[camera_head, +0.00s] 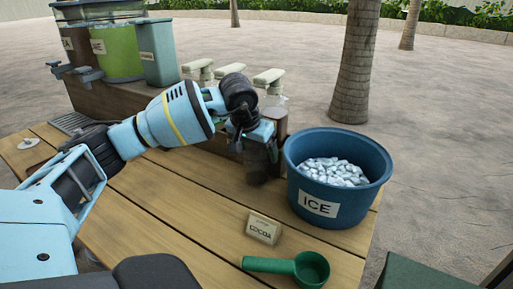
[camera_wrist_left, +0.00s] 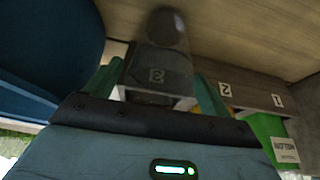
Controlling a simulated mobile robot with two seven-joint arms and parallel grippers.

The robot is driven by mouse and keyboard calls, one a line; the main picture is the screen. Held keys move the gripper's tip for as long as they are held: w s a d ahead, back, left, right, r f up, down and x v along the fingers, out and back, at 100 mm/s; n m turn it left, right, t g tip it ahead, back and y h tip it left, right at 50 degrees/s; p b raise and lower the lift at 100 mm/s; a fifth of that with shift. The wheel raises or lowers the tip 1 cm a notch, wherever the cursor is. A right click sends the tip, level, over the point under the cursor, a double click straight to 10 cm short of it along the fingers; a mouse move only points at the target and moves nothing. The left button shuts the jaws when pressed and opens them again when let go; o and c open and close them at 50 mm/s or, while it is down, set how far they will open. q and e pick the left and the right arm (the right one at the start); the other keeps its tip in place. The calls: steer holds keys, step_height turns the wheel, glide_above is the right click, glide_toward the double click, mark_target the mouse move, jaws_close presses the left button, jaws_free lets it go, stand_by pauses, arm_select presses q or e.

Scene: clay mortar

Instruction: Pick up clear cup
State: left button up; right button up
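The clear cup (camera_head: 257,160) looks dark and see-through. In the head view it is upright, just left of the blue ice bucket, below my left gripper (camera_head: 250,137). In the left wrist view the cup (camera_wrist_left: 162,58) lies between the two teal fingers of my left gripper (camera_wrist_left: 158,75), which sit close against its sides. The gripper appears shut on it. The cup's far end is blurred, so I cannot tell whether it touches the table. My right gripper is not in view.
The blue ice bucket (camera_head: 303,180) stands close on the right. A cocoa sign (camera_head: 263,228) and a green scoop (camera_head: 285,266) lie in front on the wooden table (camera_head: 185,215). Pump bottles (camera_head: 268,80) and drink dispensers (camera_head: 118,52) stand behind.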

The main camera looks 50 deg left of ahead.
arm_select(q)
steer(key=c, duration=1.3)
steer(key=s+d+r, duration=0.1)
steer(key=s+r, duration=0.1)
steer(key=s, duration=0.6)
steer(key=s+d+r, duration=0.1)
steer(key=s+r, duration=0.2)
steer(key=s, duration=0.4)
steer(key=shift+s, duration=0.4)
steer(key=shift+d, duration=0.1)
